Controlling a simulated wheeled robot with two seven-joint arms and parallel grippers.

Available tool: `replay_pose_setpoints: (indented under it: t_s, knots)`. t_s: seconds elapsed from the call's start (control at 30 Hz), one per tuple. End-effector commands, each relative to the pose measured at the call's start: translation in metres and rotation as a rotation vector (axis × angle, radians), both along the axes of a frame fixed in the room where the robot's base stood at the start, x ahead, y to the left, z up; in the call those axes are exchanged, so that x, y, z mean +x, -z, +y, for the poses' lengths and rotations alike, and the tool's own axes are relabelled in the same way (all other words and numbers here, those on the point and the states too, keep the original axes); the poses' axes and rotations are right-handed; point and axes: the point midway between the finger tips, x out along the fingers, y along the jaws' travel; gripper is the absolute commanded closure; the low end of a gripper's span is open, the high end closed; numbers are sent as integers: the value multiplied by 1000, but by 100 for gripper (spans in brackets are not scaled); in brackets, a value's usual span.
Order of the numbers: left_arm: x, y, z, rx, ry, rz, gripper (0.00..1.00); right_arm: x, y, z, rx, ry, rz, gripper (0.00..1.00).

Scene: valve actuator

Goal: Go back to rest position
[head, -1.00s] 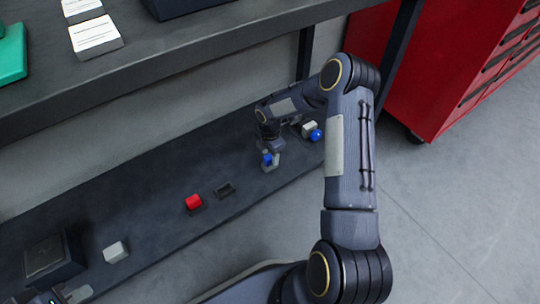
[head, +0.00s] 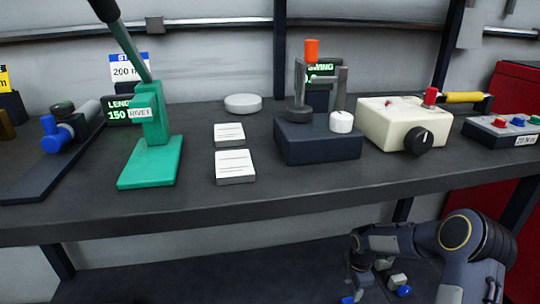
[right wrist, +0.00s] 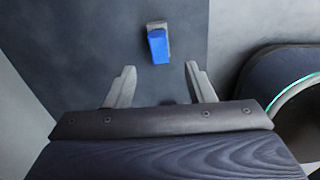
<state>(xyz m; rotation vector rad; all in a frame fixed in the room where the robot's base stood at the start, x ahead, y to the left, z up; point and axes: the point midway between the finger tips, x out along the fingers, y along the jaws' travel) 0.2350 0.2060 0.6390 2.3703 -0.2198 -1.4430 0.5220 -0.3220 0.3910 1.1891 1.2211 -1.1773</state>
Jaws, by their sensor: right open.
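My right gripper (head: 361,283) is low at the bottom right of the head view, over the lower shelf (head: 220,280). In the right wrist view its two fingers (right wrist: 160,86) are apart with nothing between them. A blue-topped piece on a pale base (right wrist: 158,44) lies ahead of the fingertips, apart from them. A bit of blue also shows below the gripper at the head view's bottom edge. My left gripper is not in view.
The upper bench (head: 300,200) is above the right arm. It holds a green press (head: 152,150), white cards (head: 235,167), a dark fixture (head: 318,145) and a cream box with a black knob (head: 390,122). A red cabinet (head: 515,90) stands right.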

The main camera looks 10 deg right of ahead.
Motion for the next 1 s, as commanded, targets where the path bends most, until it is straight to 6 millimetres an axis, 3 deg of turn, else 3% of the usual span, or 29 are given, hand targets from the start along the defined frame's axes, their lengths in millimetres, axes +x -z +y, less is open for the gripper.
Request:
replay_pose_setpoints:
  t_s: [0.17,0.3,0.5,0.7,1.0]
  knots:
    - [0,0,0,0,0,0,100,-22,-82,4,12,240,-67,51]
    - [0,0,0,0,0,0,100,-64,-151,15,62,522,-122,51]
    - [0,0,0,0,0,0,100,-129,-213,38,180,886,-173,51]
    - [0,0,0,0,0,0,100,-201,-246,67,357,1241,-182,51]
    - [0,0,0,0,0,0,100,-266,-251,101,583,1571,-118,51]
